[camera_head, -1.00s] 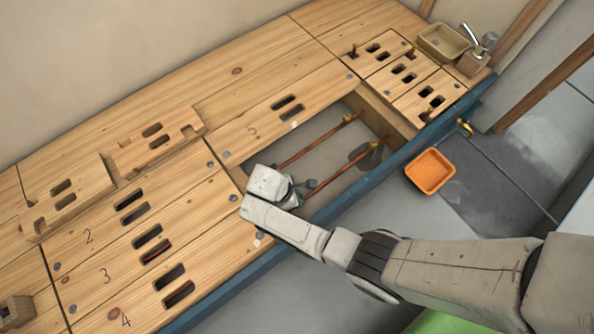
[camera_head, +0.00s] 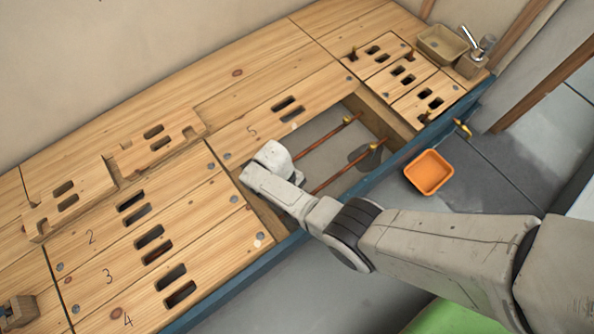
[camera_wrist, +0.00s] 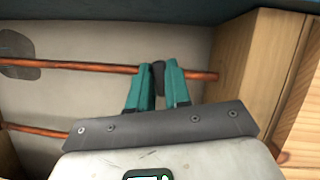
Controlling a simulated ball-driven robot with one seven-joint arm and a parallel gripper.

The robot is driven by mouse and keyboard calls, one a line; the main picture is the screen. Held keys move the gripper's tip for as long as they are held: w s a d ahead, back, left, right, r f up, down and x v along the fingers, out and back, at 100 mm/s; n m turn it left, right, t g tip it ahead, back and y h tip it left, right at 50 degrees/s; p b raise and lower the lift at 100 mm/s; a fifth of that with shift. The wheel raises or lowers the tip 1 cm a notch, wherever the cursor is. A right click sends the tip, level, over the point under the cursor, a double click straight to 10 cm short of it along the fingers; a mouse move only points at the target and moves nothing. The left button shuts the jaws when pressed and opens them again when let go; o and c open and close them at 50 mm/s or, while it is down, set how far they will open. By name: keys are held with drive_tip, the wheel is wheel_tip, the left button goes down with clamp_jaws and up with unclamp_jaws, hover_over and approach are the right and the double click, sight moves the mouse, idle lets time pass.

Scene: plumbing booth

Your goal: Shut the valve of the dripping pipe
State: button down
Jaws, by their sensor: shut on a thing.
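Two copper pipes run through an open bay in the wooden deck: a far pipe (camera_head: 325,138) and a near pipe (camera_head: 340,172). A dark wet patch (camera_head: 359,154) lies on the bay floor by the near pipe's right end; a dark patch also shows at the left in the wrist view (camera_wrist: 20,56). My gripper (camera_wrist: 158,68) has teal fingers shut on a dark valve handle (camera_wrist: 159,76) at a copper pipe (camera_wrist: 95,67). In the head view my wrist hides the fingers and handle.
Wooden walls (camera_wrist: 250,70) bound the bay near my gripper. Slotted numbered panels (camera_head: 150,240) cover the deck on the left. A blue rail (camera_head: 235,283) runs along the front edge.

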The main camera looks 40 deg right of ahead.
drive_tip(key=shift+m+y, duration=0.6)
drive_tip(key=shift+m, duration=0.7)
drive_tip(key=c, duration=1.1)
unclamp_jaws()
drive_tip(key=shift+o, duration=0.2)
drive_tip(key=p+v, duration=0.5)
drive_tip(key=v, duration=0.5)
drive_tip(key=shift+w+r, duration=0.25)
drive_tip(key=shift+r, duration=0.1)
